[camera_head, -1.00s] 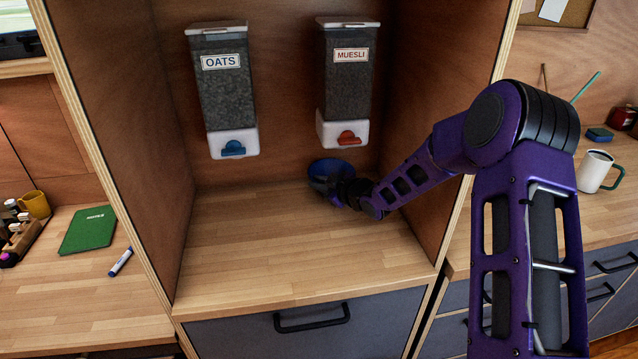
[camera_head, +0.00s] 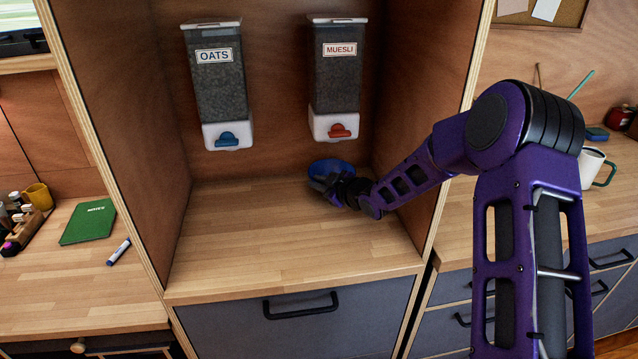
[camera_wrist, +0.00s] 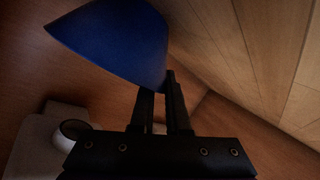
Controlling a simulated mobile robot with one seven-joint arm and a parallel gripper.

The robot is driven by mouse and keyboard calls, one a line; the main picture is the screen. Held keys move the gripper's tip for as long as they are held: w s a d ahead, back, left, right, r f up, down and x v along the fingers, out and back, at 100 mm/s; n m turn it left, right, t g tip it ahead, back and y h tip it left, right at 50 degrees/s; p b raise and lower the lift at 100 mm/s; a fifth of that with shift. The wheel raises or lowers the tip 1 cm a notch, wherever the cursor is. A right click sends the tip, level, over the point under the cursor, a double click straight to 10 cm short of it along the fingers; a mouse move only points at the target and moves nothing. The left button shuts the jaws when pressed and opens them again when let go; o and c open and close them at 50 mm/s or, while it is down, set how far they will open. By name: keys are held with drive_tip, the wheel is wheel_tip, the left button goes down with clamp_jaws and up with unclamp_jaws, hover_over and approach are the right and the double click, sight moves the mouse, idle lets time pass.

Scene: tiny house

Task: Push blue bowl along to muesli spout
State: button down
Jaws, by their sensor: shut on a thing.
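My gripper (camera_head: 323,184) reaches in from the right and is at the bowl's near side. In the wrist view the bowl (camera_wrist: 118,40) shows as a dark blue wall, and my gripper's fingers (camera_wrist: 160,95) are shut on its edge. A dim white part (camera_wrist: 40,140) at lower left looks like the dispenser's base.
The oats dispenser (camera_head: 217,85) with a blue handle hangs left of the muesli one. The counter (camera_head: 285,235) in front is clear. The cabinet's right wall (camera_head: 425,110) stands close to my arm. A white mug (camera_head: 592,168) stands outside it to the right.

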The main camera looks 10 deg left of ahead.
drive_tip(key=c, duration=0.8)
unclamp_jaws()
drive_tip(key=shift+f, duration=0.1)
drive_tip(key=v, duration=1.2)
drive_tip(key=shift+p, duration=0.3)
